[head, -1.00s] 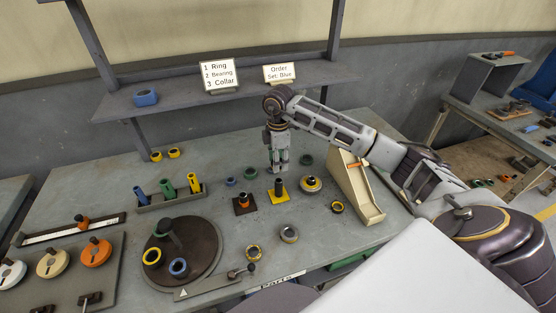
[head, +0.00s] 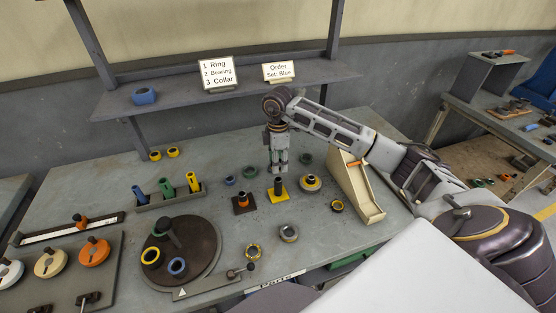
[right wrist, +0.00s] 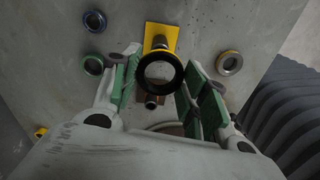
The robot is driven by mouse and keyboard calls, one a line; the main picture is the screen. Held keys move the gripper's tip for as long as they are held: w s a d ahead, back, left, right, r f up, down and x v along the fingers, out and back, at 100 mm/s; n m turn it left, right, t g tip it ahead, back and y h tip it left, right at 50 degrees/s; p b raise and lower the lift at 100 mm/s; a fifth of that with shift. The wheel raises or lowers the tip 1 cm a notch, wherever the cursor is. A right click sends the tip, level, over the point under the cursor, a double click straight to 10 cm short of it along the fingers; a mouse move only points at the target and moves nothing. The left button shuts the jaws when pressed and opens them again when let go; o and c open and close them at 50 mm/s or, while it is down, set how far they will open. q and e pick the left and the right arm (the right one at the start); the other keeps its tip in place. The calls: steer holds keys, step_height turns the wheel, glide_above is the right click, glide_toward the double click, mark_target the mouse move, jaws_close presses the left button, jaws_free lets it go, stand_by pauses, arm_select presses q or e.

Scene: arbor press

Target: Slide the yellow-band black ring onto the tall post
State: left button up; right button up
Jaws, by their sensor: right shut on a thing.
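My right gripper (head: 279,168) points down over the middle of the table, just behind and above the yellow plate (head: 278,197). In the right wrist view its green-padded fingers (right wrist: 156,88) are shut on a black ring (right wrist: 160,72), seen from above with its hole open. A shorter-looking post stands on a brown plate (head: 243,208). My left gripper is not in view.
A yellow-and-grey ring piece (head: 310,183) and a cream chute (head: 357,190) lie to the right. Loose rings (head: 289,233) lie in front. A peg rack (head: 170,200) and a dark turntable (head: 205,255) are left. A shelf (head: 180,100) spans the back.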

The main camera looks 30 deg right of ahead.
mark_target(278, 179)
steer(key=shift+f+b, duration=1.15)
steer(key=shift+f, duration=0.75)
steer(key=shift+f+b, duration=0.5)
steer(key=shift+f, duration=0.4)
steer(key=shift+f+b, duration=0.65)
steer(key=shift+f, duration=0.75)
stand_by(0.6)
steer(key=o, duration=1.7)
steer(key=shift+r, duration=0.1)
steer(key=shift+r+p, duration=2.65)
steer(key=shift+r, duration=1.3)
